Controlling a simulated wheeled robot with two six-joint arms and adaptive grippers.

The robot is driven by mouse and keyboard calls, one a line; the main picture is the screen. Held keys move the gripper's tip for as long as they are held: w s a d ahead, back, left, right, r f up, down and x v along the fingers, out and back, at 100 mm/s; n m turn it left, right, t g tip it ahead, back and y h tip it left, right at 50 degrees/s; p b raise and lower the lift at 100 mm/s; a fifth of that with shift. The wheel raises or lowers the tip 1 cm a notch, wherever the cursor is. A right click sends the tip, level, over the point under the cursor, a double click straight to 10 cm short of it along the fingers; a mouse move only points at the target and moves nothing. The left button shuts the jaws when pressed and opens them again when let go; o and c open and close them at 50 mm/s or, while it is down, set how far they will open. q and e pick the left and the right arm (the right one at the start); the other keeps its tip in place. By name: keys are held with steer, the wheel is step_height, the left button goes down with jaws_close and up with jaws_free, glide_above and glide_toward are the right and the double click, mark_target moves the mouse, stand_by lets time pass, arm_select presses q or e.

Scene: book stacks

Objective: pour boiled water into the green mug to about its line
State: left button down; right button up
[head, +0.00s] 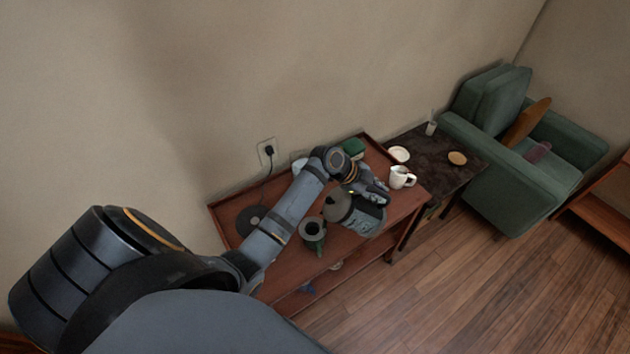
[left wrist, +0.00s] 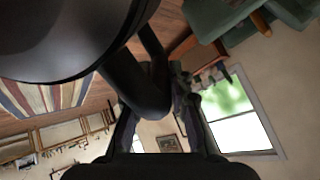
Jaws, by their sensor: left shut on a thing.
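The green mug (head: 316,243) stands upright near the front edge of the wooden cart, its mouth dark inside; I cannot see its line or any water. The grey kettle (head: 362,219) with a dark lid is just right of the mug. My left gripper (head: 374,194) is shut on the kettle's handle. In the left wrist view the fingers (left wrist: 158,112) close around the dark handle (left wrist: 142,92), and the kettle's dark body (left wrist: 60,38) fills the upper left. I see no stream of water, and cannot tell exactly how far the kettle is tilted. My right gripper is not in view.
A black round kettle base (head: 247,221) with a cord to the wall outlet (head: 266,151) is at the cart's left. A green object (head: 354,147) is at the back. A white mug (head: 399,178) stands at right. A dark side table (head: 450,172) and green armchair (head: 530,180) are beyond.

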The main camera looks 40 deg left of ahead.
arm_select(q)
steer(key=shift+s+a+r, duration=0.15)
steer(key=shift+s+r, duration=0.15)
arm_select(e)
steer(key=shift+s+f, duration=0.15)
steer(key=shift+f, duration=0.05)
arm_select(q)
steer(key=shift+w+f+h+b, duration=0.1)
steer(key=shift+w+h+b, duration=0.1)
steer(key=shift+h+b, duration=0.1)
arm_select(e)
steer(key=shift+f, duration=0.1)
arm_select(q)
steer(key=shift+s+a+t, duration=0.15)
steer(key=shift+s+t, duration=0.15)
steer(key=shift+s, duration=0.05)
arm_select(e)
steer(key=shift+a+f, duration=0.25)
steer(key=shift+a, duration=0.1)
